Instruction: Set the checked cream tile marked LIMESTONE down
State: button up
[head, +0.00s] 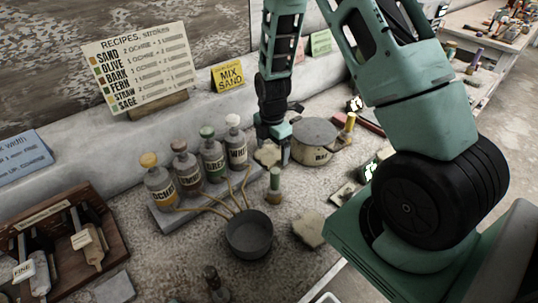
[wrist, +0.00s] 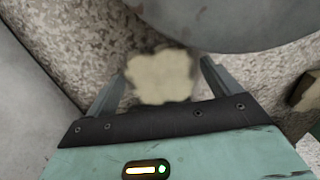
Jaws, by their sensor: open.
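A pale cream tile (wrist: 160,77) with an irregular outline lies between the fingers of my gripper (wrist: 162,80) in the wrist view. It is blurred, and I cannot read a mark or make out checks on it. The fingers are spread, with a gap showing on each side of the tile. In the head view my gripper (head: 273,156) points down at the counter beside the lidded pot, and part of the cream tile (head: 265,157) shows at its fingertips.
A lidded pot (head: 314,145) stands close on the right of my gripper. Labelled bottles (head: 213,157) stand to the left. A green-topped bottle (head: 273,188), a dark bowl (head: 248,236) and another cream piece (head: 313,229) are nearer.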

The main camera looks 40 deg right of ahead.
jog(key=shift+f, duration=0.5)
jog(key=c, duration=1.3)
jog(key=shift+r, duration=0.1)
